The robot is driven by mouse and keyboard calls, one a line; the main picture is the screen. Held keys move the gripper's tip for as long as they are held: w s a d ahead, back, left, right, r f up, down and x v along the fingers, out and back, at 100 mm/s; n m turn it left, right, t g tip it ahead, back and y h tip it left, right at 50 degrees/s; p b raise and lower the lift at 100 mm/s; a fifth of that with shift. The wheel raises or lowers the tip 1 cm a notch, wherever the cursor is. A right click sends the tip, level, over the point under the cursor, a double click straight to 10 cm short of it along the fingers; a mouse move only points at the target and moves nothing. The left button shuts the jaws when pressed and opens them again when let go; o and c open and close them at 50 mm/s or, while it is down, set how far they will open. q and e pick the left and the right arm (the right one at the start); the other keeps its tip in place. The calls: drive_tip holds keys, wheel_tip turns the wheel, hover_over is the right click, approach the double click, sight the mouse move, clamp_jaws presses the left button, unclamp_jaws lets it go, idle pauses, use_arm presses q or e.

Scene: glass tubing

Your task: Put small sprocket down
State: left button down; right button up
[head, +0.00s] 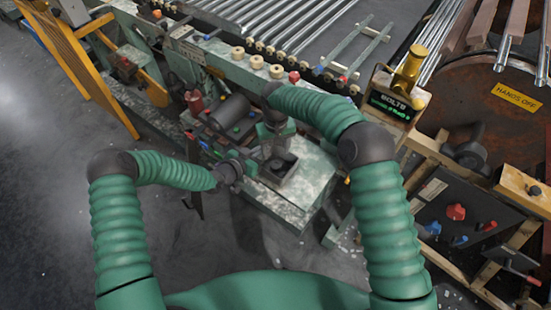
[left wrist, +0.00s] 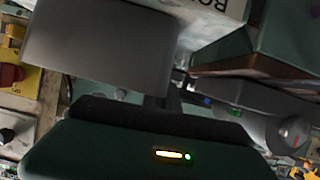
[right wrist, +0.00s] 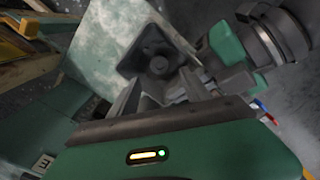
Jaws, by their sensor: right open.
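A dark part with a round raised middle (head: 280,162) sits in a square dark tray-like spot on the pale worn green bench; it may be the small sprocket, but its teeth are too small to make out. It also shows in the right wrist view (right wrist: 158,62), just beyond my fingers. My right gripper (head: 277,138) points down above it. In the right wrist view the fingers (right wrist: 163,88) are spread, with nothing clearly held between them. My left gripper (head: 246,168) is low at the left of the dark part; its fingertips are hard to see.
A dark cylindrical machine (head: 232,115) with coloured knobs stands left of my right gripper. A rack of glass tubes (head: 290,20) with rollers runs behind. A yellow post with a lit sign (head: 390,105) and a control box (head: 455,215) stand at the right. The bench's front corner (head: 305,205) is bare.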

drive_tip(key=shift+r, duration=2)
use_arm(q)
drive_tip(key=shift+f, duration=0.1)
drive_tip(key=c, duration=1.6)
unclamp_jaws()
use_arm(e)
drive_tip(key=s+d+r+m+t, duration=0.1)
drive_tip(key=s+d+r, duration=0.1)
drive_tip(key=s+d, duration=0.8)
drive_tip(key=s+d+r+m+t, duration=0.1)
drive_tip(key=s+d+r+m, duration=0.1)
drive_tip(key=s+d, duration=0.8)
drive_tip(key=shift+s+r+m+t, duration=0.3)
drive_tip(key=shift+s+r, duration=0.15)
drive_tip(key=shift+s, duration=1.8)
use_arm(q)
drive_tip(key=shift+o, duration=0.2)
